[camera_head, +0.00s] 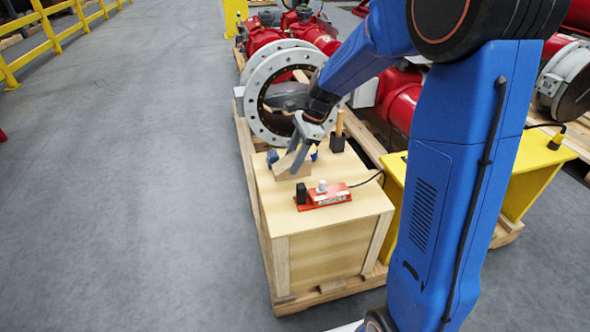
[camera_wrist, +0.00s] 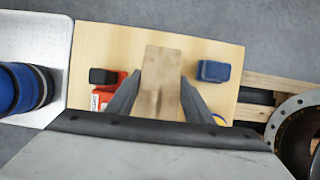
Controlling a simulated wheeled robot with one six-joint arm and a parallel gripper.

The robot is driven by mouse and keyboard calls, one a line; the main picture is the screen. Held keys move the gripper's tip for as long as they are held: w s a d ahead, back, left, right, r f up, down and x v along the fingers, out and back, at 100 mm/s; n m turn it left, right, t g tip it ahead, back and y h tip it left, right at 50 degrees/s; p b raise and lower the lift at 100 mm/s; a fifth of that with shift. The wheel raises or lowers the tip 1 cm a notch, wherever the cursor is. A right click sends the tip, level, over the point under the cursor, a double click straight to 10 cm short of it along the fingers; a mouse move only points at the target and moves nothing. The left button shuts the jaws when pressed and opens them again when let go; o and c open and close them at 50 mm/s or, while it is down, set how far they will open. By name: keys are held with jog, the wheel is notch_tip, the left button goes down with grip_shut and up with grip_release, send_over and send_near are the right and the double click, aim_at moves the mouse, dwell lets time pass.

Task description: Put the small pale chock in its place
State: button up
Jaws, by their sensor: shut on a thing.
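The small pale chock (camera_head: 287,168) is a plain light-wood block. My gripper (camera_head: 297,151) is shut on it and holds it tilted over the wooden crate top (camera_head: 367,201), near the crate's left side. In the wrist view the chock (camera_wrist: 160,65) sits between the two dark fingers and juts out past their tips. I cannot tell for sure whether its lower end touches the crate top. No marked place for the chock can be made out.
A red device (camera_head: 327,195) with a black block and white knob stands on the crate's near part. A wooden-handled tool with a black head (camera_head: 338,143) stands behind. A blue item (camera_wrist: 213,71) lies close by. A large flanged valve (camera_head: 262,100) rises beyond the crate.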

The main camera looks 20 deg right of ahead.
jog(key=shift+f, duration=2.15)
jog(key=shift+f, duration=0.15)
jog(key=o, duration=1.2)
